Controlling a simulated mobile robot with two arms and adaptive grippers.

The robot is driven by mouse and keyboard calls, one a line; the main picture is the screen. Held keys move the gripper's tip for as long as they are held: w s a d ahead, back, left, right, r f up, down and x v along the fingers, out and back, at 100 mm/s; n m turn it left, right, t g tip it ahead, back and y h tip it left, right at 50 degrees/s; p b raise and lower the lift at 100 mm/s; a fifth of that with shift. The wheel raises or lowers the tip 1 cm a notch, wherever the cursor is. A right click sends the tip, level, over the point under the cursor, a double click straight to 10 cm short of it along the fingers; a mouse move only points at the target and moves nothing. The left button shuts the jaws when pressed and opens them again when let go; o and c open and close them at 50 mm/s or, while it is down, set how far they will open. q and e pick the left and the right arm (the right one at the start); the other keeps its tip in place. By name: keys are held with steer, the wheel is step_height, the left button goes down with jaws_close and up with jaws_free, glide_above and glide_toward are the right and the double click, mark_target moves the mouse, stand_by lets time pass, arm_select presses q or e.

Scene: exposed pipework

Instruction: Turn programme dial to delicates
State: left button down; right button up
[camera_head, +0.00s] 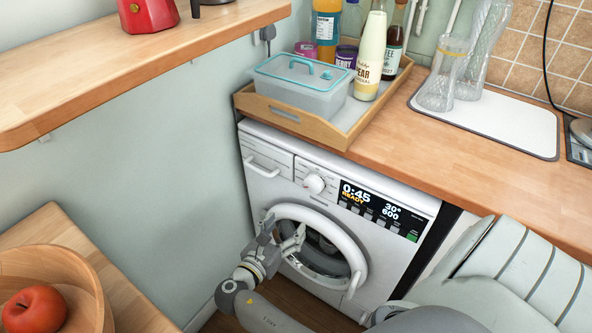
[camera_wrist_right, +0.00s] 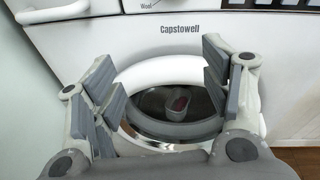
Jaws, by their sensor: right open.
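The programme dial (camera_head: 314,184) is a round white knob on the front panel of the white washing machine (camera_head: 395,260), left of its black display (camera_head: 377,211). The display reads 0:45 READY, 30° and 600. The setting the dial points to is too small to read. My right gripper (camera_head: 283,236) is open and empty in front of the round door (camera_head: 345,245), below and left of the dial and apart from it. In the right wrist view, the open fingers (camera_wrist_right: 163,78) frame the upper door rim (camera_wrist_right: 165,73). The dial is not clearly visible there. My left gripper is not in view.
A wooden worktop (camera_head: 480,150) overhangs the machine, with a wooden tray (camera_head: 290,122) of bottles and a lidded box (camera_head: 300,85) near the edge. A wall stands close on the left. A wooden bowl (camera_head: 85,275) with an apple (camera_head: 35,308) is at lower left.

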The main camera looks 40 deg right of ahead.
steer(key=s+a+f+m+y, duration=0.1)
steer(key=s+f+y, duration=0.1)
steer(key=f, duration=0.6)
steer(key=s+a+f+m+g+y+p, duration=0.1)
steer(key=s+f+y, duration=0.2)
steer(key=f, duration=0.5)
steer(key=s+a+f+m+y, duration=0.2)
steer(key=s+f+y, duration=0.1)
steer(key=f, duration=0.5)
steer(key=shift+s+g, duration=0.3)
steer(key=shift+s, duration=0.6)
steer(key=shift+a, duration=0.1)
